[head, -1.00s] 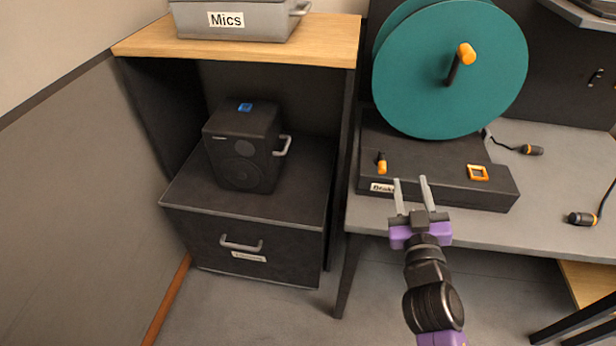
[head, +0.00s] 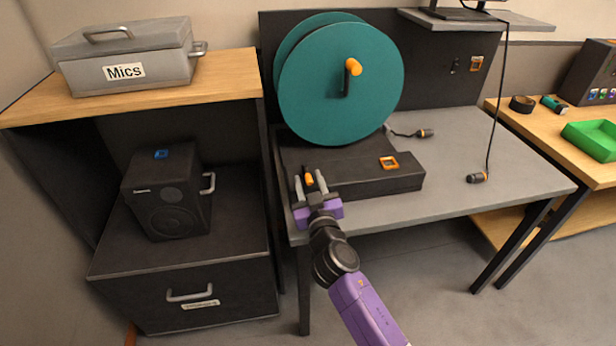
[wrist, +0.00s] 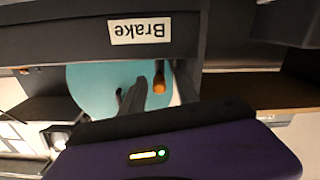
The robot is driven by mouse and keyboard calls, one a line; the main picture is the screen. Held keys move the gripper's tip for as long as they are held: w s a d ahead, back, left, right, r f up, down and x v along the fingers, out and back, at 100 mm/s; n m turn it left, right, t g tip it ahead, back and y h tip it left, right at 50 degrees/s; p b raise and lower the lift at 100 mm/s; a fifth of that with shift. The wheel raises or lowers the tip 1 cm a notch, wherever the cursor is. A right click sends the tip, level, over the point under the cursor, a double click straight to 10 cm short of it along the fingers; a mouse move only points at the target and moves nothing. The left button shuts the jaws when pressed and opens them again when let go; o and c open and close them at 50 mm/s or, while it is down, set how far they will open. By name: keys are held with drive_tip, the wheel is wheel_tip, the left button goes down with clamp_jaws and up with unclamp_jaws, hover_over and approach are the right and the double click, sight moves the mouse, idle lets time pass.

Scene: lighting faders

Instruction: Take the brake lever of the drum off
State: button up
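The drum (head: 340,85) is a large teal disc with an orange-knobbed crank, standing on a dark base (head: 365,178) on the grey desk. The brake lever (head: 308,177), a short dark stem with an orange tip, is at the base's front left. My gripper (head: 309,185) is open, its two fingers apart, with the lever's tip showing between them in the head view. I cannot tell whether they touch it. In the wrist view the picture is upside down: the lever's orange tip (wrist: 159,82) shows near a dark finger, under the "Brake" label (wrist: 140,30). My gripper hides that label in the head view.
An orange square frame (head: 388,162) sits on the base, right of the lever. Cables with orange-ringed plugs (head: 477,177) lie on the desk (head: 440,190). A cabinet with a speaker (head: 170,195) and a "Mics" case (head: 125,60) stands close on the left.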

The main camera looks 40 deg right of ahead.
drive_tip(key=shift+w+d, duration=0.3)
drive_tip(key=shift+w, duration=0.1)
drive_tip(key=shift+c, duration=0.2)
clamp_jaws()
idle(1.1)
